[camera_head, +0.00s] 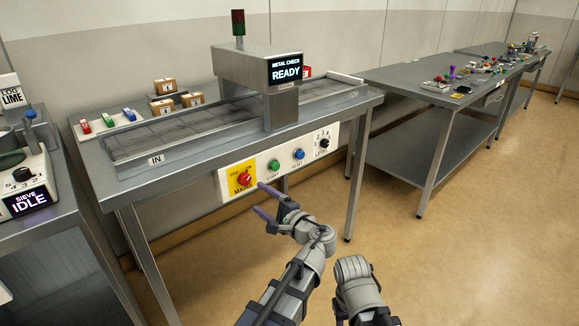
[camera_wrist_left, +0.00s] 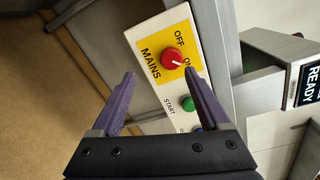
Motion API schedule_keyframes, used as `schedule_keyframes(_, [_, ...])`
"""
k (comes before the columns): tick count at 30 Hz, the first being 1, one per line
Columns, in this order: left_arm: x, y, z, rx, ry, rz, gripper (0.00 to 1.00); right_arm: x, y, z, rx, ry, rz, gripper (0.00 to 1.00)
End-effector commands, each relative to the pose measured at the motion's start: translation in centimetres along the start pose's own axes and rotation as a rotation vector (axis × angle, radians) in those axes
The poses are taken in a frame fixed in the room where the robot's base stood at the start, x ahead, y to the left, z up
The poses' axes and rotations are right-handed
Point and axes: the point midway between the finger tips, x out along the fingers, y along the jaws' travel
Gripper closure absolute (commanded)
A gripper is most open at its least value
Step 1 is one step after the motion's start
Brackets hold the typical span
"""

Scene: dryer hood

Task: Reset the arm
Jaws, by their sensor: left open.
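My left gripper (camera_head: 263,201) is open and empty in front of the control panel (camera_head: 311,161) of the metal check machine. In the left wrist view its two purple fingers (camera_wrist_left: 160,78) stand apart, with the red MAINS knob (camera_wrist_left: 173,58) beyond and between the tips. The knob (camera_head: 244,179) sits on a yellow plate marked OFF and ON; its pale mark appears to point toward ON. The gripper looks clear of the knob. A grey link of my right arm (camera_head: 356,283) shows at the bottom; its gripper is not in view.
The panel also has a green START button (camera_head: 274,166), a blue button (camera_head: 299,154) and a black LEVEL dial (camera_head: 324,143). The machine screen (camera_head: 285,70) reads READY. A sieve unit (camera_head: 27,187) reading IDLE stands left. Open floor (camera_head: 440,265) lies to the right.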

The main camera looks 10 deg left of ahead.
Motion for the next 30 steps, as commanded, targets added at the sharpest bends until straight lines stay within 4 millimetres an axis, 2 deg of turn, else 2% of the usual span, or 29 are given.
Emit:
schedule_keyframes(3, [1.1,4.2,1.5,-0.099,-0.015,0.176,0.21,0.0,0.0,0.0,0.000,0.000,0.000,0.50])
schedule_keyframes(7, [1.1,10.8,3.0,-0.264,-0.045,0.463,0.21,0.0,0.0,0.0,0.000,0.000,0.000,0.50])
schedule_keyframes(9, [0.3,14.0,3.5,-0.354,-0.066,0.622,0.21,0.0,0.0,0.0,0.000,0.000,0.000,0.50])
schedule_keyframes(13, [-2.2,18.7,3.8,-0.504,-0.106,0.893,0.21,0.0,0.0,0.0,0.000,0.000,0.000,0.50])
schedule_keyframes(16, [-4.0,20.7,3.6,-0.587,-0.130,1.049,0.21,0.0,0.0,0.0,0.000,0.000,0.000,0.50])
schedule_keyframes(21, [-6.8,22.4,3.3,-0.687,-0.159,1.246,0.21,0.0,0.0,0.0,0.000,0.000,0.000,0.50])
schedule_keyframes(30, [-10.9,23.4,2.6,-0.818,-0.197,1.523,0.21,0.0,0.0,0.0,0.000,0.000,0.000,0.50])
